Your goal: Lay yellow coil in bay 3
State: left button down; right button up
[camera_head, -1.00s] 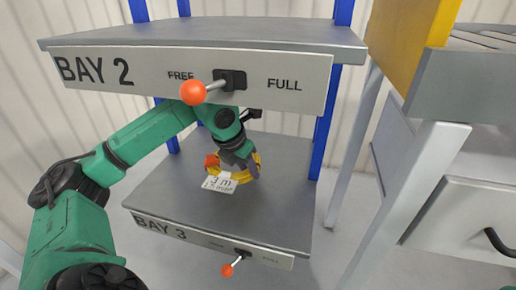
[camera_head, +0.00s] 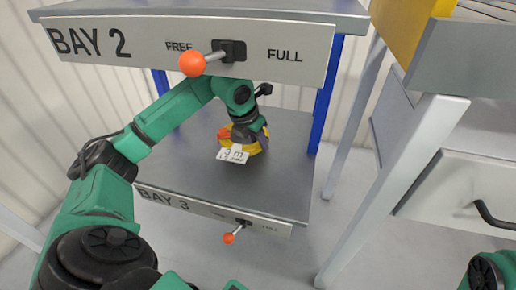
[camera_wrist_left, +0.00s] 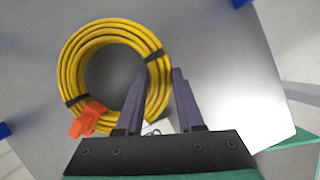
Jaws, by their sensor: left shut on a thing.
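The yellow coil (camera_head: 257,148) is at the bay 3 shelf (camera_head: 200,170), towards its back half and right of its middle. In the left wrist view it is a flat ring of yellow cable (camera_wrist_left: 70,70) with black ties, an orange piece (camera_wrist_left: 88,119) and a partly hidden white tag. The tag (camera_head: 233,154) faces the head camera. My left gripper (camera_head: 262,133) is shut on the coil's right side, one finger inside the ring and one outside, as the fingers (camera_wrist_left: 163,80) show in the left wrist view. I cannot tell whether the coil touches the shelf. My right gripper is out of view.
The bay 2 shelf (camera_head: 200,8) overhangs bay 3, with a red-knobbed lever (camera_head: 193,63) on the FREE side. Bay 3's front has a similar lever (camera_head: 230,238). Blue posts (camera_head: 323,105) stand at the sides. A grey drawer unit (camera_head: 470,190) stands at right. The shelf around the coil is bare.

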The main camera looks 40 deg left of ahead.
pick_arm(q)
jog(key=shift+f, duration=0.75)
jog(key=shift+r, duration=0.2)
jog(key=shift+f, duration=0.15)
jog(key=c, duration=0.5)
grip_release()
